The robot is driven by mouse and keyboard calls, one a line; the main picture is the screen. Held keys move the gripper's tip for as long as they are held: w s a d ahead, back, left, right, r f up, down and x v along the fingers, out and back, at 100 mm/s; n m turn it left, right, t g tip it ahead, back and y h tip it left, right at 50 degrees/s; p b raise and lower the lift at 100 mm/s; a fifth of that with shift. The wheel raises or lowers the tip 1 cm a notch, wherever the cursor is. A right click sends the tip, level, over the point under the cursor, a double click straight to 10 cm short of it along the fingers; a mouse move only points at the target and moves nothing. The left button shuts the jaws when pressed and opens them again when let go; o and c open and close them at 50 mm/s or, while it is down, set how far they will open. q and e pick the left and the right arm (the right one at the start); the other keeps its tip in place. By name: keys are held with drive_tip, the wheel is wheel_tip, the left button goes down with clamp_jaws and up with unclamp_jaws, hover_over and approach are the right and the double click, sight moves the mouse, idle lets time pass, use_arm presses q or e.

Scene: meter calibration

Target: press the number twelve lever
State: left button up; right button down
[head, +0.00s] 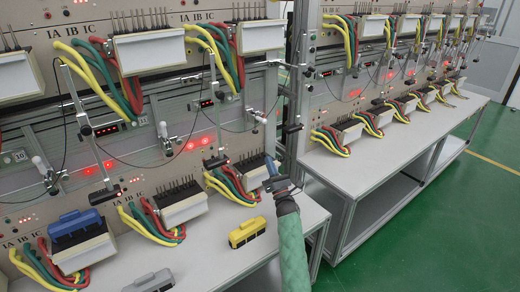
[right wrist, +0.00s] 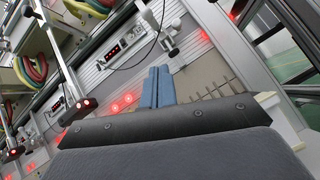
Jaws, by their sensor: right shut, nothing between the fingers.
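A row of levers with white handles runs along the panel rail in the head view. The left one (head: 40,163) is beside a tag reading 10, and a middle lever (head: 163,132) stands to its right. A third lever (head: 258,117) is further right, and its number is too small to read. It seems to be the lever above my fingertips in the right wrist view (right wrist: 170,40). My right gripper (head: 269,168) is shut and empty, its blue fingers (right wrist: 157,88) together, below and apart from that lever. My left gripper is not in view.
A white meter with bare pins (head: 250,170) sits close beside my right gripper. A yellow block (head: 246,232) and a grey block (head: 150,280) lie on the bench (head: 215,250). A metal upright post (head: 298,90) stands to the right, with another bench (head: 365,165) beyond.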

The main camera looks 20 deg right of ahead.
sight(261, 120)
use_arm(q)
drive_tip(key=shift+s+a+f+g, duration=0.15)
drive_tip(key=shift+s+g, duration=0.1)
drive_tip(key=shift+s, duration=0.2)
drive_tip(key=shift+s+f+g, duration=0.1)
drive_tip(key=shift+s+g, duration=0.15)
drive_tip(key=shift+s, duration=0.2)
use_arm(e)
drive_tip(key=n, duration=0.2)
drive_tip(key=shift+n, duration=0.4)
drive_tip(key=shift+w, duration=0.1)
use_arm(q)
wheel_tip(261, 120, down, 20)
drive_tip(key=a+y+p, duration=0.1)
drive_tip(key=p, duration=0.5)
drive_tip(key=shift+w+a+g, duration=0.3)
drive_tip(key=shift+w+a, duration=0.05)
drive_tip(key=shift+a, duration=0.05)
use_arm(e)
drive_tip(key=s+d+r+x, duration=0.1)
drive_tip(key=r+x, duration=0.1)
drive_tip(key=x, duration=1)
drive_tip(key=shift+r, duration=0.3)
